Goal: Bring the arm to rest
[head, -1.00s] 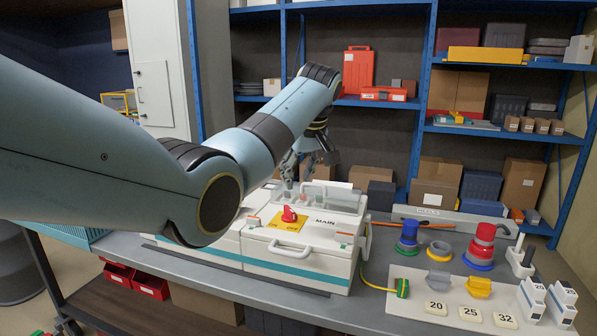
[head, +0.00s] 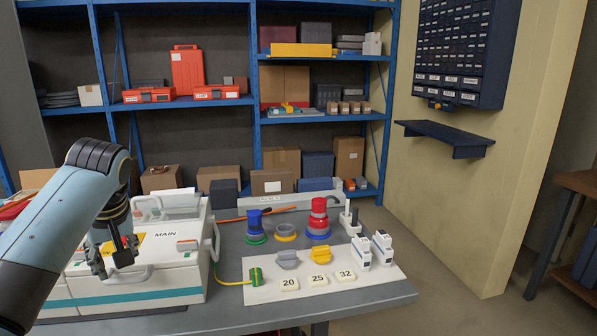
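My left arm comes in from the left in the head view. Its dark gripper (head: 113,264) hangs in front of the white socket box (head: 178,278) labelled MAIN. The two fingers look spread, with nothing seen between them. The gripper partly covers the box's yellow plate (head: 138,238) and the red switch on it. I cannot tell how far the fingers are from the box. My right gripper is not in view.
The grey bench (head: 375,300) holds a white board (head: 262,293) with connectors, number tags and white breakers (head: 361,250). Blue (head: 254,222) and red (head: 319,212) sockets stand behind. Blue shelving (head: 256,130) is at the back. Floor is free at right.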

